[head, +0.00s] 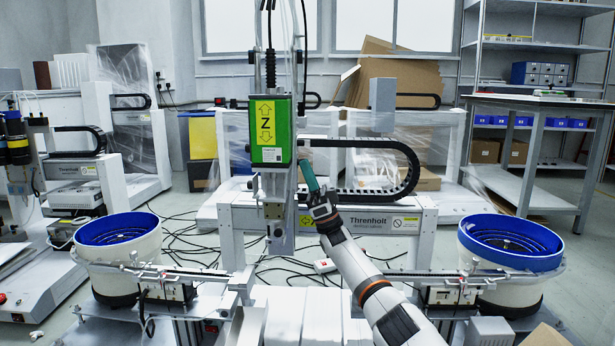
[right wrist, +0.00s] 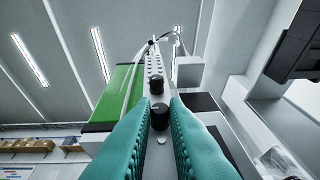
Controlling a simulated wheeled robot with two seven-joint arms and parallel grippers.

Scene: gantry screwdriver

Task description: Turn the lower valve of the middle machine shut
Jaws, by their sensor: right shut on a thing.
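The middle machine (head: 270,130) stands straight ahead, with a green Z-axis box above a vertical white column. My right gripper (head: 306,170) reaches up to the right side of this box, its teal fingers pointing upward. In the right wrist view, the lower valve (right wrist: 160,118) is a round black knob between the two teal fingers (right wrist: 160,108), which are shut on it. A second black knob, the upper valve (right wrist: 156,85), sits just beyond on the same white strip. The valves cannot be made out in the head view. My left gripper is not in view.
A black cable chain (head: 385,145) curves right of the green box, close to my gripper. Blue-rimmed feeder bowls stand left (head: 118,230) and right (head: 510,243). A white crossbeam (head: 375,220) lies behind my forearm. Cables cover the floor.

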